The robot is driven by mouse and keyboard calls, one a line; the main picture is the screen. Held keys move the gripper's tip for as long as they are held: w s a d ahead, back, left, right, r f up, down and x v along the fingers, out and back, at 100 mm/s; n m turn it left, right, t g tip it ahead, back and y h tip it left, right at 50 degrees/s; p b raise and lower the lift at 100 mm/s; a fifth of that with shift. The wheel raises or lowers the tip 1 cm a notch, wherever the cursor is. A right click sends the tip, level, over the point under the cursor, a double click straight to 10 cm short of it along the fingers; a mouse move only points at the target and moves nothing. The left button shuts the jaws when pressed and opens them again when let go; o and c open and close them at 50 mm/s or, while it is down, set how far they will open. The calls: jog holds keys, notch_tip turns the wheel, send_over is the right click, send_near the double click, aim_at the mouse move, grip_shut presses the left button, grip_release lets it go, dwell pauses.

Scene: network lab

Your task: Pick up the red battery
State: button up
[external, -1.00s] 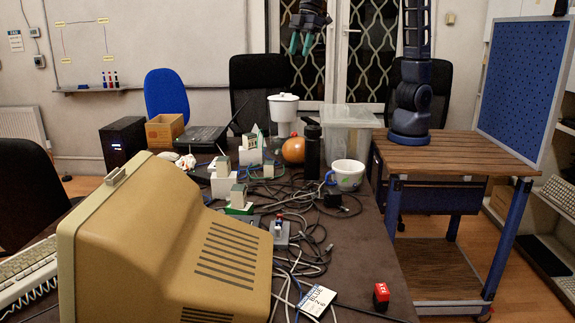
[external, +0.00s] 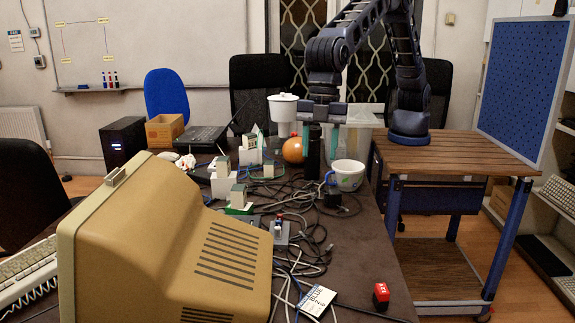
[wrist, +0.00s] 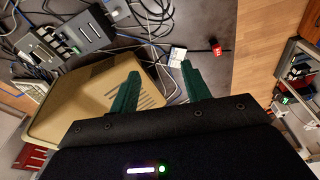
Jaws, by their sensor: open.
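The small red battery (external: 381,295) stands on the dark table near its front right edge, beside a black cable. It also shows in the wrist view (wrist: 217,49), above and to the right of the fingertips. My gripper (external: 322,148) hangs over the far part of the table in the external view, well apart from the battery. In the wrist view its green fingers (wrist: 160,72) are spread with nothing between them.
An old beige monitor (external: 165,240) fills the front left of the table. A mug (external: 346,175), a dark bottle (external: 312,150) and an orange ball (external: 293,150) stand near my gripper. Tangled cables cover the middle. A white card (external: 317,300) lies left of the battery.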

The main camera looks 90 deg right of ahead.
aim_at(383, 288)
jog(key=s+a+f+n, duration=0.1)
jog(key=s+a+f, duration=0.3)
jog(key=f, duration=0.3)
jog(key=s+a+f+n, duration=0.1)
jog(key=s+a+f, duration=0.4)
jog(key=a+f, duration=0.2)
jog(key=s+a+f+n, duration=0.1)
jog(key=s+a+f, duration=0.4)
jog(key=f, duration=0.2)
jog(key=shift+s+a+f+g, duration=0.1)
jog(key=shift+s+a+g, duration=0.15)
jog(key=shift+g, duration=0.15)
jog(key=shift+w+a+f, duration=0.1)
jog(key=shift+a+f, duration=0.2)
jog(key=shift+f, duration=0.55)
jog(key=shift+w+a+f, duration=0.1)
jog(key=shift+a+f, duration=0.15)
jog(key=shift+f, duration=0.6)
jog(key=shift+a+f, duration=0.3)
jog(key=shift+f, duration=0.55)
jog(key=shift+c, duration=0.5)
grip_shut()
